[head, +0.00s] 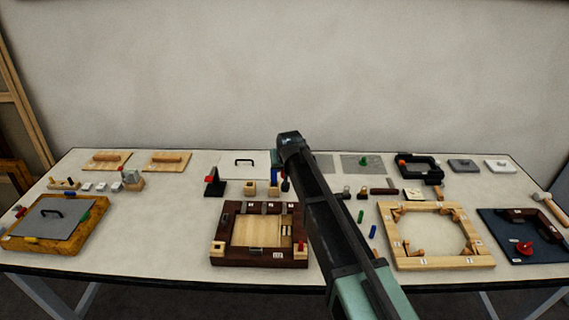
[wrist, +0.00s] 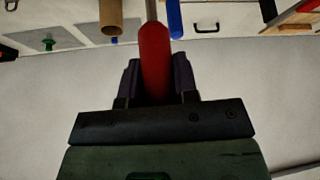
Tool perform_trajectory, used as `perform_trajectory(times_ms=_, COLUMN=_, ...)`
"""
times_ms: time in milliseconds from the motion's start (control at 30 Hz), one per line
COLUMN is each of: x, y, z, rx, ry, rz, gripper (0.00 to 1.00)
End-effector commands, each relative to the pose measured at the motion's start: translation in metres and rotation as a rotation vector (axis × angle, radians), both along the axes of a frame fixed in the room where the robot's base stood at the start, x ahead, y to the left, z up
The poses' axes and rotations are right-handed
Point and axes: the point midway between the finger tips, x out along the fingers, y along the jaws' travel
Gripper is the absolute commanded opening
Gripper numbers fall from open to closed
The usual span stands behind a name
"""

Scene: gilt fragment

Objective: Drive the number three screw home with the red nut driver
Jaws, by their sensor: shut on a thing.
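In the wrist view my gripper (wrist: 157,74) is shut on the red handle of the nut driver (wrist: 154,48). Its thin metal shaft points to the top of the picture, and its tip is out of frame. In the head view my arm hides the gripper and most of the tool behind it, above the back middle of the table. A dark wooden frame (head: 230,257) with small white labels and a pale inner panel stands at front centre. A pale wooden frame (head: 445,262) with labels stands to its right. I cannot make out which screw is number three.
The white table (head: 150,245) carries many items. A yellow-edged box (head: 85,240) with a grey lid is at left, and a dark blue board (head: 500,240) at right. The wrist view shows a brown tube (wrist: 111,18) and a blue rod (wrist: 174,20) beside the driver's shaft.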

Motion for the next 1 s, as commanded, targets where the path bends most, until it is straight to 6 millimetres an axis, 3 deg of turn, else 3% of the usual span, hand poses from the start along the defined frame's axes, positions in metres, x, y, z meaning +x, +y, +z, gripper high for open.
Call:
perform_trajectory(times_ms=267, x=0.0, y=0.0, z=-0.006, rx=0.0, ry=0.0, rz=-0.001, gripper=0.03)
perform_trajectory(times_ms=1000, x=0.0, y=0.0, z=-0.057, rx=0.0, ry=0.0, rz=-0.001, gripper=0.03)
